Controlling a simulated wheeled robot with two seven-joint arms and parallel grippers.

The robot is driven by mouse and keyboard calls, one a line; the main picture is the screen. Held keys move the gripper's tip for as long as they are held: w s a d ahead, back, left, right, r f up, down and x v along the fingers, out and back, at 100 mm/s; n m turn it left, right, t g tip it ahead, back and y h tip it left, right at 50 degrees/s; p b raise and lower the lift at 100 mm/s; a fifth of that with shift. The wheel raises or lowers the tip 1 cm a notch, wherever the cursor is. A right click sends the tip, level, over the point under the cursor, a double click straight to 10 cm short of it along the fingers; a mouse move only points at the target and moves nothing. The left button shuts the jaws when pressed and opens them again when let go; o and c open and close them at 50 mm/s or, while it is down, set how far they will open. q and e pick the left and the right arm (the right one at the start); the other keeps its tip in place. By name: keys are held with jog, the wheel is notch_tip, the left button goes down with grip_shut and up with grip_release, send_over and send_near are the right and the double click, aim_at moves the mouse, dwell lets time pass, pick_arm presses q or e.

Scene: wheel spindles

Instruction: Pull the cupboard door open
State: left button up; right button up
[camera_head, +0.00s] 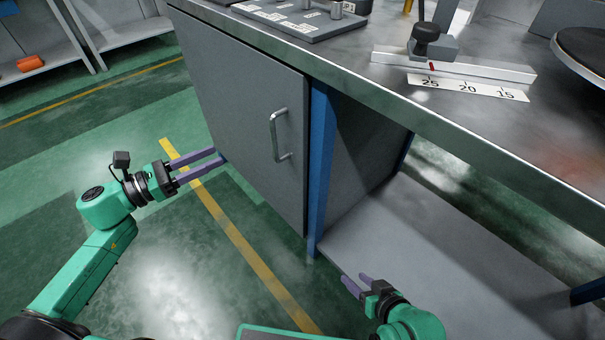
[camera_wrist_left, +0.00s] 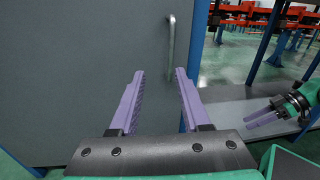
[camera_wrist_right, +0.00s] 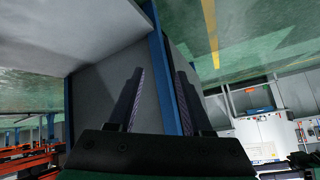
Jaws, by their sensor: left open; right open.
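The grey cupboard door (camera_head: 245,120) is under the workbench and looks shut against its blue post (camera_head: 322,150). Its upright metal bar handle (camera_head: 279,135) is near the door's right edge. In the left wrist view the door (camera_wrist_left: 80,70) fills the left half, and the handle (camera_wrist_left: 169,48) stands beyond the fingertips, slightly right of the middle. My left gripper (camera_head: 218,158) is open and empty, in front of the door, left of the handle and apart from it. My right gripper (camera_head: 355,282) is open and empty, low by the shelf, right of the post.
The workbench top (camera_head: 400,95) overhangs the door, with a measuring rail (camera_head: 455,68) and a dark tray (camera_head: 285,18) on it. A low grey shelf (camera_head: 430,245) lies right of the cupboard. The green floor (camera_head: 140,210) left of the door is clear.

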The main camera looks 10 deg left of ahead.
pick_arm(q)
jog(key=d+m+g, duration=0.1)
jog(key=d+m, duration=0.1)
jog(key=d, duration=0.1)
send_over(276, 158)
jog(key=shift+w+r+h+b, duration=0.15)
jog(key=shift+w+h+b, duration=0.15)
jog(key=shift+w+b, duration=0.1)
jog(key=shift+a, duration=0.1)
grip_shut()
pick_arm(e)
jog(key=shift+w+a+f+t+y, duration=0.1)
jog(key=shift+a+t+y, duration=0.6)
jog(key=shift+a+t, duration=0.4)
jog(key=shift+a, duration=0.1)
